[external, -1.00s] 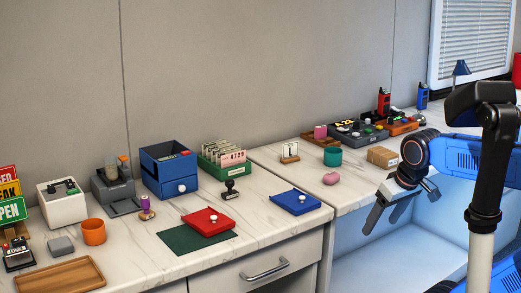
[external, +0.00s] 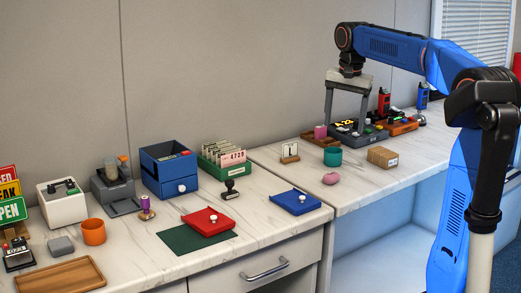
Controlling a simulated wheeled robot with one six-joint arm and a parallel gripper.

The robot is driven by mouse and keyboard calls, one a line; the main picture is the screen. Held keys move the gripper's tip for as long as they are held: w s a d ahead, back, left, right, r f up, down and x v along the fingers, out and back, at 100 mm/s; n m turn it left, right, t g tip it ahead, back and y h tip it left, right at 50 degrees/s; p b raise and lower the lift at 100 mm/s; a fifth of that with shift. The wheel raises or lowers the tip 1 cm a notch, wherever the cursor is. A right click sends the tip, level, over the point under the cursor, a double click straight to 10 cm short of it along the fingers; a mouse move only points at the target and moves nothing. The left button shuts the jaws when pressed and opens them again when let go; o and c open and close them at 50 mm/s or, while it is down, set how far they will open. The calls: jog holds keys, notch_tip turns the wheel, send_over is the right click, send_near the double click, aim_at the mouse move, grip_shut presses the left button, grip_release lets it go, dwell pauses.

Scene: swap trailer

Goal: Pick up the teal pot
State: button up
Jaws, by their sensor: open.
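The teal pot (external: 332,157) is a small round pot standing upright on the right-hand stretch of the marble counter, between a small upright card and a cardboard box. My gripper (external: 346,120) points downward with its two fingers spread apart and nothing between them. In the picture it appears above and a little to the right of the pot, in front of the dark organiser tray. Its exact depth over the counter is hard to tell from this view. The pot is fully visible.
Near the pot are a pink rounded object (external: 330,178), a cardboard box (external: 382,157), a card on a stand (external: 290,152), a pink item (external: 320,131) and a dark organiser tray (external: 372,136). A blue clipboard-like tray (external: 297,203) lies to the left. The counter's front right is bare.

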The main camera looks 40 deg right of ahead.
jog(key=w+d+r+m+g, duration=0.1)
jog(key=w+d+m, duration=0.5)
jog(key=w, duration=0.5)
jog(key=n, duration=0.1)
send_over(336, 152)
jog(key=s+a, duration=0.2)
jog(key=s, duration=0.1)
jog(key=f, duration=1.1)
jog(key=shift+w+a+f, duration=0.1)
jog(key=shift+w+f, duration=0.1)
jog(key=shift+w, duration=0.05)
jog(key=shift+w+f, duration=0.15)
jog(key=shift+f, duration=1.25)
jog(key=shift+w+f, duration=0.15)
jog(key=shift+f, duration=1.2)
jog(key=shift+c, duration=0.4)
jog(key=c, duration=1.1)
